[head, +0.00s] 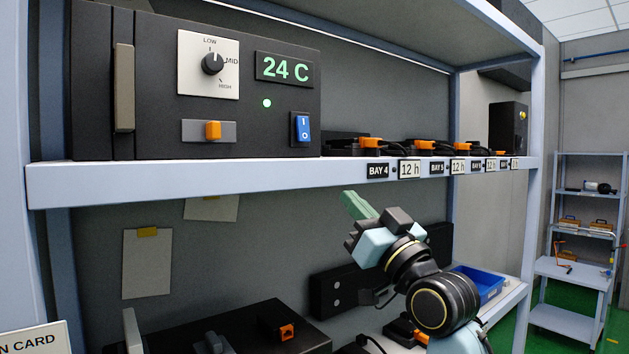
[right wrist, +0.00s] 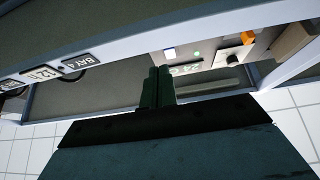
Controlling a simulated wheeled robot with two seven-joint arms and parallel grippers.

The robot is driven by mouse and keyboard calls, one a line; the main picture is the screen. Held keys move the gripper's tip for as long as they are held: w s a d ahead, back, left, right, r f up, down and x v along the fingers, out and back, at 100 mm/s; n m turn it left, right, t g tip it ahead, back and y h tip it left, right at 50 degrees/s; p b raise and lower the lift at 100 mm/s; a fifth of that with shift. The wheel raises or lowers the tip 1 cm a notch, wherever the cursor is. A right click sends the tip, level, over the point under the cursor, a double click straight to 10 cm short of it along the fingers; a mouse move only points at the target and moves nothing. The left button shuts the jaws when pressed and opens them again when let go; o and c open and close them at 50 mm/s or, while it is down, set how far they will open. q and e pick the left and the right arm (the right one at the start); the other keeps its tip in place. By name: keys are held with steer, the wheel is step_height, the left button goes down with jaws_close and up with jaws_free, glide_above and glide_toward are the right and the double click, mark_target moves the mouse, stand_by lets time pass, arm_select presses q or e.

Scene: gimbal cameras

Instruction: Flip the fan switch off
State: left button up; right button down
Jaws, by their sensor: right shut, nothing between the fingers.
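A dark control box (head: 160,60) stands on the upper shelf at the left in the head view. At its lower right is a blue rocker switch (head: 302,129) marked I above O; I cannot tell which side is pressed. The box also has a LOW/MID/HIGH knob (head: 212,63), an orange-tipped switch (head: 212,131), a green 24 C display (head: 285,69) and a lit green lamp (head: 267,103). My right gripper (head: 357,205) is shut and empty, below the shelf edge, apart from the switch. My left gripper is not in view.
The shelf's front edge (head: 250,180) lies between my right gripper and the box. Black devices with orange parts (head: 370,144) sit right of the box. A lower shelf holds dark equipment (head: 230,330) and a blue bin (head: 480,285). Space in front of the box is clear.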

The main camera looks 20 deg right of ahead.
steer(key=shift+n+t+y, duration=0.3)
steer(key=shift+n+y, duration=0.2)
steer(key=shift+y, duration=0.1)
steer(key=s+r, duration=0.1)
steer(key=r, duration=0.1)
steer(key=s+r, duration=0.2)
steer(key=shift+a, duration=0.1)
steer(key=p, duration=0.4)
glide_toward(304, 135)
step_height(304, 135, up, 4)
steer(key=shift+w+a+f, duration=0.15)
steer(key=shift+w+a, duration=0.15)
steer(key=shift+w, duration=0.4)
steer(key=shift+w+a+f, duration=0.1)
steer(key=shift+w+a, duration=0.15)
steer(key=shift+w, duration=0.5)
steer(key=shift+w+a+f, duration=0.15)
steer(key=shift+w+a, duration=0.15)
steer(key=shift+w, duration=0.4)
